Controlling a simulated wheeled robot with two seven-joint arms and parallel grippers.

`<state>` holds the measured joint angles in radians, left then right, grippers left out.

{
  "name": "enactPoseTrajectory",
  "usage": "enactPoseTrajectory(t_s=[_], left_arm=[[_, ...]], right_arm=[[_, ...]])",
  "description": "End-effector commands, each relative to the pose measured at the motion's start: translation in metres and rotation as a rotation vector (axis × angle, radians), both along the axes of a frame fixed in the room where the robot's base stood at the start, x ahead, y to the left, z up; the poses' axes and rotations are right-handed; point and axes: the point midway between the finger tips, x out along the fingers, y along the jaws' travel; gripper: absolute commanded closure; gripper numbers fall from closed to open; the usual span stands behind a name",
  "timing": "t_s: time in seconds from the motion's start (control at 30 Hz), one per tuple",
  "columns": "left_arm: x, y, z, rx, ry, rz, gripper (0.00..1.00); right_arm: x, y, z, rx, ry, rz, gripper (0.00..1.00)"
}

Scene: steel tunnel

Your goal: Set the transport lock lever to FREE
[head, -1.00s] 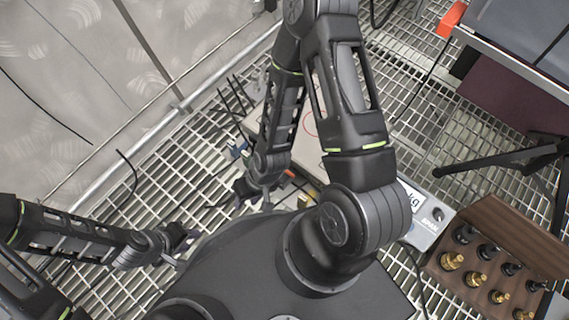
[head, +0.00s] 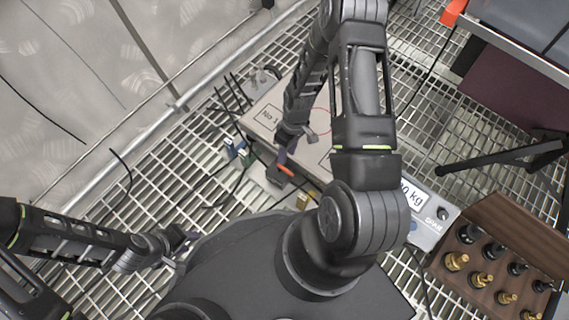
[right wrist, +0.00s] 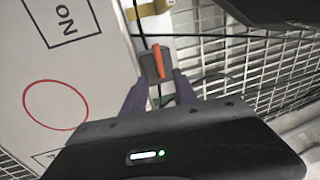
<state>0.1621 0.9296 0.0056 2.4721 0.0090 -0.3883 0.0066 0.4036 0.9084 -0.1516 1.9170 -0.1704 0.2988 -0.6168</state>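The lever is a small orange bar (head: 286,171) on a dark grey block (head: 274,177) at the near left edge of a pale platform. In the right wrist view the orange lever (right wrist: 158,60) stands just beyond my fingertips, its block (right wrist: 152,76) partly between them. My right gripper (right wrist: 160,80) is open, one purple finger on each side; contact cannot be told. In the head view the right gripper (head: 282,155) is partly hidden by its wrist. No FREE marking is readable. My left gripper (head: 188,240) is at lower left, away from the lever; its opening is unclear.
The pale platform (head: 264,116) has a label and a red circle. Blue and green connectors (head: 236,150) with cables lie beside it. A kg display box (head: 432,222) and a wooden case of weights (head: 465,282) are at right. Open grating (head: 200,170) lies left.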

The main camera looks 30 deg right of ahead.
Motion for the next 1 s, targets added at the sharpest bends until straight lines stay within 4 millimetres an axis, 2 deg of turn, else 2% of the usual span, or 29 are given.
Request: enactPoseTrajectory(t_s=[0.03,0.2,0.4,0.77,1.0], left_arm=[[0.0,0.0,-0.006,0.0,-0.001,0.0,0.65],[0.002,0.0,-0.019,0.001,-0.006,0.003,0.65],[0.005,-0.001,-0.029,0.002,-0.013,0.006,0.65],[0.005,-0.001,-0.03,0.003,-0.014,0.006,0.65],[0.005,-0.001,-0.029,0.002,-0.013,0.007,0.65]], right_arm=[[-0.001,0.002,-0.01,0.001,0.002,0.0,0.65],[-0.003,0.007,-0.038,0.0,0.002,0.001,0.65],[-0.004,0.012,-0.061,0.001,0.0,0.0,0.65],[-0.004,0.012,-0.064,0.0,-0.001,-0.001,0.65],[-0.004,0.012,-0.064,0.0,-0.001,-0.001,0.85]])
